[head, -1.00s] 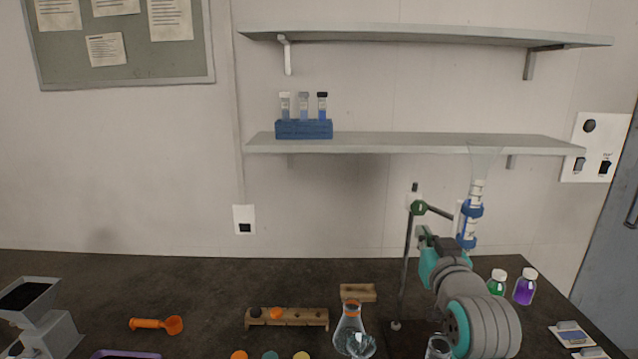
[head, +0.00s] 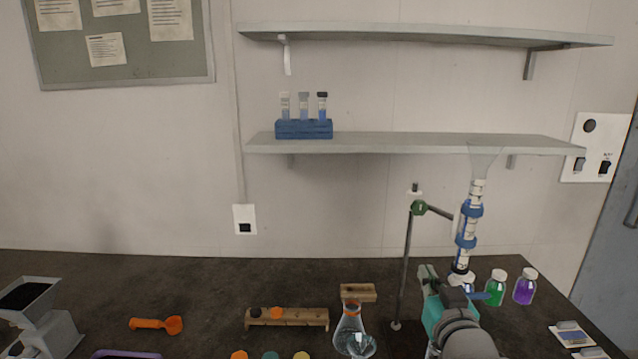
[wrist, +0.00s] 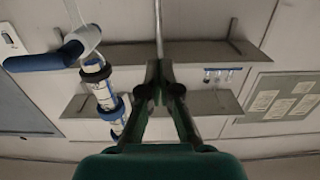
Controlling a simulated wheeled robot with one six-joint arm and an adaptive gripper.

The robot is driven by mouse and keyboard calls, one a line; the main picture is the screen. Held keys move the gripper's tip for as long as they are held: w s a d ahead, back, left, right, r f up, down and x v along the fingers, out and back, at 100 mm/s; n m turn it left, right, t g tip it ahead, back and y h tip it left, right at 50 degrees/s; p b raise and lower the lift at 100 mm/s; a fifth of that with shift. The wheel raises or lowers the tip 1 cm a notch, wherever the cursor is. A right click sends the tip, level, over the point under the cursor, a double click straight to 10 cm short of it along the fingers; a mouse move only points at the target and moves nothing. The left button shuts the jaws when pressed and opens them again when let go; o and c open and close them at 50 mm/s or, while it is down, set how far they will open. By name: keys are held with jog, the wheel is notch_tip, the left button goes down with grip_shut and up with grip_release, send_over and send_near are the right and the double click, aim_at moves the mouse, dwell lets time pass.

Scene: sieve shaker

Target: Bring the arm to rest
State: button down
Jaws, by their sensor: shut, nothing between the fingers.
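My gripper (head: 428,272) is at the lower right in the head view, low over the bench near the stand's rod, its grey and teal arm reaching up from the bottom edge. In the wrist view my gripper (wrist: 160,72) has its dark fingers together, and nothing shows held between them. A white column with blue bands (head: 466,225) and a clear funnel on top stands just right of my gripper in the head view. In the wrist view the column (wrist: 104,95) is left of the fingers, apart from them, with a blue handle (wrist: 45,60) near its end.
A thin stand rod (head: 402,270) rises left of my gripper. A flask (head: 352,335), a wooden rack (head: 288,318) and an orange scoop (head: 157,324) lie to the left. A shelf (head: 410,144) runs above.

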jog(key=s+a+f+g, duration=0.1)
jog(key=s+f, duration=1.9)
jog(key=f, duration=0.4)
jog(key=s+f+g, duration=0.2)
jog(key=s, duration=2.7)
jog(key=shift+a+f, duration=0.25)
jog(key=shift+a, duration=0.1)
